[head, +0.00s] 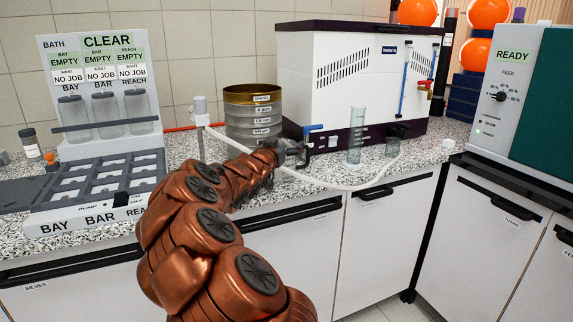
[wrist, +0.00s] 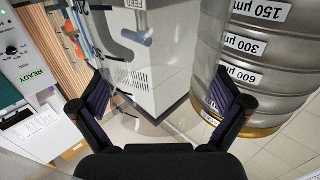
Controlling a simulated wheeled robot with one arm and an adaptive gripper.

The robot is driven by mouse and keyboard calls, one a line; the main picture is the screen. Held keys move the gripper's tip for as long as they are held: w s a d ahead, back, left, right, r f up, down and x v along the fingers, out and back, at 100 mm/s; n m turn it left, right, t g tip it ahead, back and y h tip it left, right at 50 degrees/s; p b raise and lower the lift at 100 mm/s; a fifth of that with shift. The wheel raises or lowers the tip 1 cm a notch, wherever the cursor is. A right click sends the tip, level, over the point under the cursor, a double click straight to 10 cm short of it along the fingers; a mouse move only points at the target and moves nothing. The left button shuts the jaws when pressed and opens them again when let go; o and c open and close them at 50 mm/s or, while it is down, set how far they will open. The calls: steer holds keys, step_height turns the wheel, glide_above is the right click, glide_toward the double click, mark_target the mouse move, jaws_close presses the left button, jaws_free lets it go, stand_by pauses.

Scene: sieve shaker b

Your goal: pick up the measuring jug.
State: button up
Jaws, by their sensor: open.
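No finger visibly grips anything.
A sieve stack (head: 253,116) stands close behind my gripper, and large at right in the wrist view (wrist: 255,60). The white bath unit (head: 340,75) is behind. A pale hose (head: 340,185) loops along the counter front.

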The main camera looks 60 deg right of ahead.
steer(key=shift+c, duration=0.2)
steer(key=c, duration=1.3)
steer(key=shift+r, duration=0.15)
